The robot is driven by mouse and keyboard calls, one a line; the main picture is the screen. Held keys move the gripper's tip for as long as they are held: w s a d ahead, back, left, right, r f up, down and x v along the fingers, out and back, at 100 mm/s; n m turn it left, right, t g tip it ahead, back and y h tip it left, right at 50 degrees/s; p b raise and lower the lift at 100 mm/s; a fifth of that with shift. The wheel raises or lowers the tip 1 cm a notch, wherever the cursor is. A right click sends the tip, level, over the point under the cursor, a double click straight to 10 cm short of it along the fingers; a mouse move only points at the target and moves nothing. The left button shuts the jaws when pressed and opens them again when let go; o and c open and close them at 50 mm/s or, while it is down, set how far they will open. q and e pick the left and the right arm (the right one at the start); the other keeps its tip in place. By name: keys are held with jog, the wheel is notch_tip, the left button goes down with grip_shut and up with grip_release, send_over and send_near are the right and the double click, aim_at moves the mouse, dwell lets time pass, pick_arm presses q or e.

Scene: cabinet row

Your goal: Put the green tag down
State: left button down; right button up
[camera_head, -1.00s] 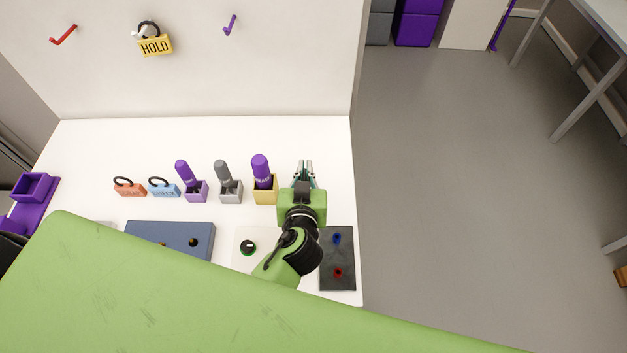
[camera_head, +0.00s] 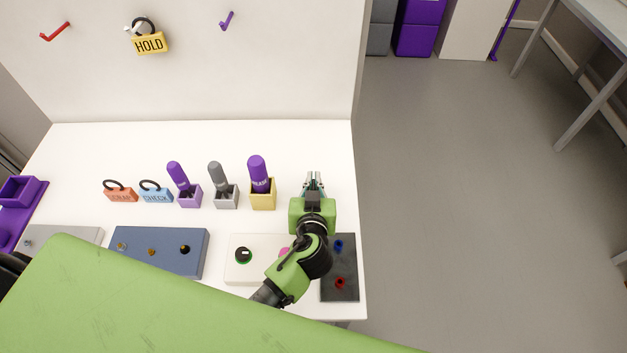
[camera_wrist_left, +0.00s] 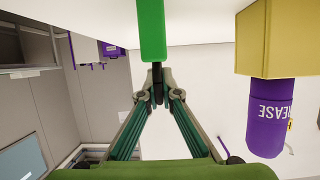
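The green tag (camera_wrist_left: 152,28) shows narrow, as if edge-on, at the top middle of the left wrist view. My left gripper (camera_wrist_left: 157,80) is shut on its dark loop, with the fingertips close together. In the head view my left gripper (camera_head: 314,178) is over the right end of the white counter (camera_head: 200,140), right of the yellow holder (camera_head: 263,201). The tag is hidden there behind my gripper. I cannot tell whether the tag touches the counter. My right gripper is not in view.
A purple bottle (camera_head: 258,172) stands in the yellow holder. Orange (camera_head: 120,195) and blue (camera_head: 156,195) tags stand farther left. The counter behind the holders is clear.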

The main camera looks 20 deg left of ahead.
pick_arm(q)
jog(key=shift+f, duration=0.2)
jog(key=c, duration=2.3)
grip_release()
jog(key=shift+r, duration=0.2)
jog(key=shift+b+v, duration=1)
jog(key=shift+v, duration=5)
